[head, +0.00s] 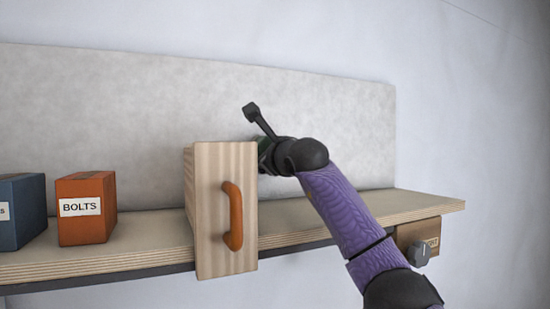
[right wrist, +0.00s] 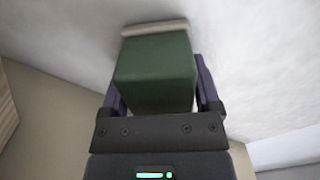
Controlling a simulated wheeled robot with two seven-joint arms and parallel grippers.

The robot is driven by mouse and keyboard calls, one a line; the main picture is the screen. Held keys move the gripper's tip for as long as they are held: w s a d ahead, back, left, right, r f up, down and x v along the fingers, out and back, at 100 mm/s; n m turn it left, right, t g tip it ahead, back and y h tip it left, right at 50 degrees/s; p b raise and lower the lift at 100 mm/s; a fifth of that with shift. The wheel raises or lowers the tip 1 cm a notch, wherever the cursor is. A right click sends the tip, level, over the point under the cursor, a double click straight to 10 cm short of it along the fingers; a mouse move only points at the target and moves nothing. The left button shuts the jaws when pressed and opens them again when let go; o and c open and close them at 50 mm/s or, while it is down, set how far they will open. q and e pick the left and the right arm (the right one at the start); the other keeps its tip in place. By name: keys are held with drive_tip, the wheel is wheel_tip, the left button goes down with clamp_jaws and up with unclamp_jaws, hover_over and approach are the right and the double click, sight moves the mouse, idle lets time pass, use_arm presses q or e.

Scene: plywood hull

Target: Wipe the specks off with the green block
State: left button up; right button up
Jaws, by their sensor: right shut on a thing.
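The green block (right wrist: 155,75) is held between the fingers of my right gripper (right wrist: 157,88) in the right wrist view. A pale strip (right wrist: 155,27) lies along its far end, against or very close to a light grey surface. In the head view my right arm reaches to the grey back panel (head: 330,120) above the shelf. There the wooden box with the orange handle hides the fingertips and most of the block. I cannot make out any specks on the panel. My left gripper is not in view.
The wooden box (head: 208,215) stands on the plywood shelf (head: 140,235), jutting past its front edge. An orange BOLTS box (head: 86,225) and a blue box (head: 22,212) stand to the left. A brown box (head: 408,236) and a grey knob (head: 420,253) are under the shelf's right end.

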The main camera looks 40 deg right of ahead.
drive_tip(key=shift+d, duration=0.1)
drive_tip(key=shift+s+f+b, duration=0.1)
drive_tip(key=shift+s+b, duration=0.1)
drive_tip(key=shift+b, duration=0.15)
drive_tip(key=b+v, duration=0.4)
drive_tip(key=v, duration=0.1)
drive_tip(key=shift+s, duration=0.25)
drive_tip(key=shift+s, duration=0.1)
drive_tip(key=b+v, duration=0.1)
drive_tip(key=v, duration=0.2)
drive_tip(key=shift+b, duration=0.3)
